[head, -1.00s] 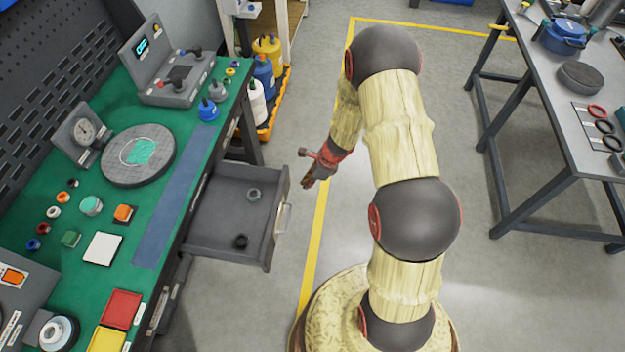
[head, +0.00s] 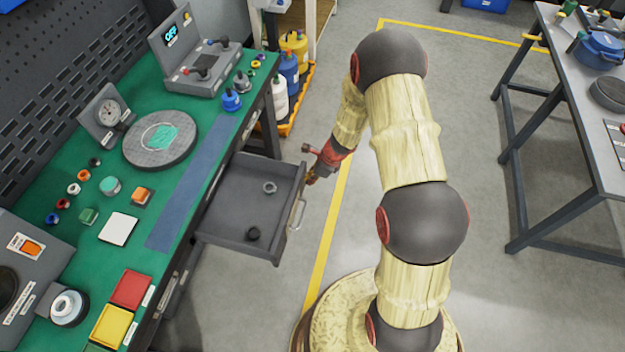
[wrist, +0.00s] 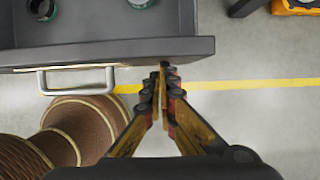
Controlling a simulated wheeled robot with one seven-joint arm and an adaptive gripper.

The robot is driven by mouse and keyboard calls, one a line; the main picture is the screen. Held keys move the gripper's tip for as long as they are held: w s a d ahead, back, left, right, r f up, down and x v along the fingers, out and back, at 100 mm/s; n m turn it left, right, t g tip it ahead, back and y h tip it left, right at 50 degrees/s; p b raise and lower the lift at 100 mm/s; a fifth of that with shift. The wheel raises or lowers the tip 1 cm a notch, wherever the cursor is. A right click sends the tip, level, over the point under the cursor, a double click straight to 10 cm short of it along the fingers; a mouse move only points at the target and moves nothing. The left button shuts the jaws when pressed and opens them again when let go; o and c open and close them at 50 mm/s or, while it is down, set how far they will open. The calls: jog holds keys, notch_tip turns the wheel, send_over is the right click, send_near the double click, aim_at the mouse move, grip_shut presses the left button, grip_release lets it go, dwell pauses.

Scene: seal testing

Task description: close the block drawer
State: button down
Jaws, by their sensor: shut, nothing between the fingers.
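The block drawer (head: 238,236) stands pulled out from the green-topped bench in the head view. Its grey front and handle (head: 297,213) face right. A grey ring (head: 270,187) and a black ring (head: 253,233) lie inside it. My gripper (head: 311,180) is shut and empty, just off the far end of the drawer front. In the wrist view the closed fingertips (wrist: 163,66) overlap the lower edge of the drawer front (wrist: 180,48), right of the handle (wrist: 77,80). I cannot tell whether they touch it.
The green bench (head: 185,150) on the left holds a round grey plate (head: 160,138), a gauge and several small parts. Bottles (head: 290,70) stand in an orange tray beyond the drawer. A grey table (head: 570,85) stands at right. The floor between is clear.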

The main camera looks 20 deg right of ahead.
jog(key=w+a+p, duration=0.3)
jog(key=w+a, duration=0.2)
jog(key=a, duration=0.2)
jog(key=w+a+p, duration=0.4)
jog(key=w+a, duration=0.1)
jog(key=a, duration=0.3)
jog(key=w+a+p, duration=0.4)
jog(key=w+a, duration=0.2)
jog(key=a, duration=0.1)
jog(key=shift+w+a, duration=0.1)
jog(key=shift+a, duration=0.05)
